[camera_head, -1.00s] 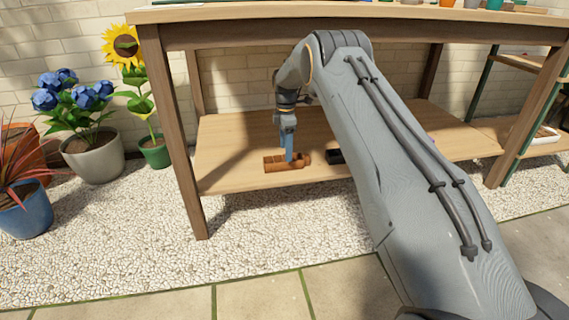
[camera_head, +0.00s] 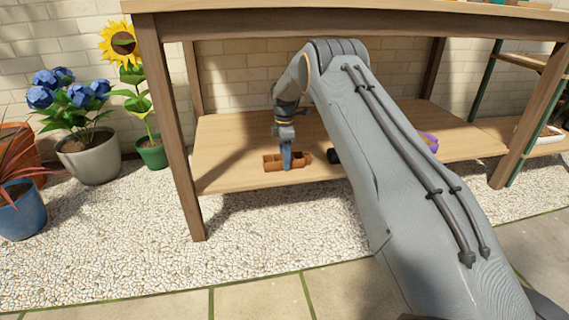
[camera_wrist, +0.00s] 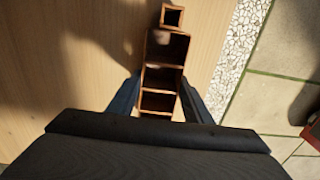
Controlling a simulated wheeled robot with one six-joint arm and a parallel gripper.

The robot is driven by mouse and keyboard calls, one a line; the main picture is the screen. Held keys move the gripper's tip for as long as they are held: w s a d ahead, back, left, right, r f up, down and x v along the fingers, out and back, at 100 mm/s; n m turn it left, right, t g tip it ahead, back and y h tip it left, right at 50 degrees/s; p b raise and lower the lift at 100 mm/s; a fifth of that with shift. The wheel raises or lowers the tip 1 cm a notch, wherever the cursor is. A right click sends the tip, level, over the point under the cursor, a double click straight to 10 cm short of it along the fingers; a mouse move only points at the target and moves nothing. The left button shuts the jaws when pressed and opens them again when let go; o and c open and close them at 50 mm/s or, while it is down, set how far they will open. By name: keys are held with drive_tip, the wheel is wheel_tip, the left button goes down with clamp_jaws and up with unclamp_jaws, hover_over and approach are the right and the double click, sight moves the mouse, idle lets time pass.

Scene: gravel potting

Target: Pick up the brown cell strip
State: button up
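The brown cell strip (camera_head: 272,162) lies on the lower wooden shelf, near its front edge. In the wrist view the strip (camera_wrist: 164,77) shows as a row of open square cells, with a smaller square piece at its far end. My gripper (camera_head: 287,161) points down at the strip. In the wrist view its two fingers (camera_wrist: 158,92) stand apart, one on each side of the strip's near cells. A small gap seems to show at the right finger; contact at the left is unclear.
The lower shelf (camera_head: 225,140) has free room left of the strip. A black object (camera_head: 333,156) lies right of it, partly behind my arm. A purple item (camera_head: 430,141) is farther right. The table leg (camera_head: 172,120) stands at front left, and the tabletop overhangs the shelf.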

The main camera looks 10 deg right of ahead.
drive_tip(key=c, duration=0.6)
drive_tip(key=shift+r, duration=0.2)
drive_tip(key=shift+r+p, duration=1.2)
drive_tip(key=shift+r, duration=0.35)
drive_tip(key=shift+s+r, duration=0.15)
drive_tip(key=shift+s, duration=0.15)
drive_tip(key=s+p, duration=0.8)
drive_tip(key=s, duration=0.9)
drive_tip(key=shift+s+p, duration=0.25)
drive_tip(key=shift+p, duration=0.15)
